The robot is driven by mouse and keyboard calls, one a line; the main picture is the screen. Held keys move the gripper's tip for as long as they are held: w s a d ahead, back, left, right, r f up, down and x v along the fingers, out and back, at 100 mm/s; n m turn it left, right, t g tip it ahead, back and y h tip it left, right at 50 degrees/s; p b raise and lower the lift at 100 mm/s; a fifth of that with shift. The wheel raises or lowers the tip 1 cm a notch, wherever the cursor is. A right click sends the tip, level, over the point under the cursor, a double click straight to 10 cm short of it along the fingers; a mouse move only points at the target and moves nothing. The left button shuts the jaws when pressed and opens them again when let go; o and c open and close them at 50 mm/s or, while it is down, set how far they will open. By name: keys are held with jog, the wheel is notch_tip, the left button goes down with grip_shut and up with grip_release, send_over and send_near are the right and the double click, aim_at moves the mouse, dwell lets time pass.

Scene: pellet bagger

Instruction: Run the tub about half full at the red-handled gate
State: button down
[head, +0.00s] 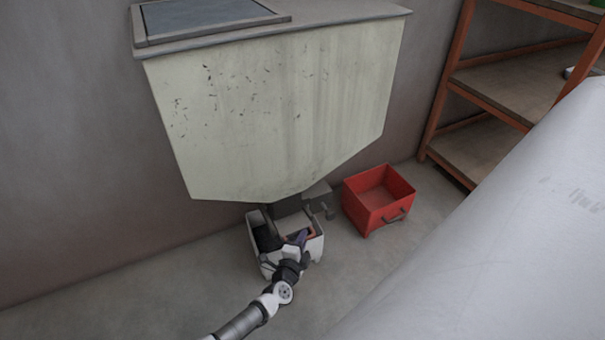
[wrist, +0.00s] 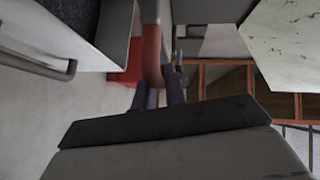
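The pale tub (head: 251,221) stands on the floor under the hopper's outlet. Dark pellets (head: 266,239) lie in it, and they also show as a grainy dark mass in the wrist view (wrist: 58,22). Bare inner wall shows above them, but my arm hides part of the tub, so the level is hard to judge. The red handle (wrist: 152,48) of the gate comes down between the fingers of my gripper (wrist: 160,96), which look closed on it. In the head view my gripper (head: 302,239) is over the tub's right side, below the outlet.
The large pale hopper (head: 280,110) hangs over the tub against the wall. A red bin (head: 377,198) stands on the floor to the right. An orange-framed shelf (head: 505,85) is at the back right. Floor to the left is clear.

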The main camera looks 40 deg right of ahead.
aim_at(296, 232)
jog(key=w+b, duration=0.3)
jog(key=shift+w+d+f, duration=0.2)
jog(key=shift+d, duration=0.2)
jog(key=shift+w+r, duration=0.25)
jog(key=shift+w, duration=0.1)
jog(key=c, duration=1.5)
grip_release()
jog(key=shift+o, duration=0.2)
jog(key=shift+s, duration=0.1)
jog(key=v, duration=1.3)
jog(key=shift+s+a, duration=0.2)
jog(key=shift+a, duration=0.1)
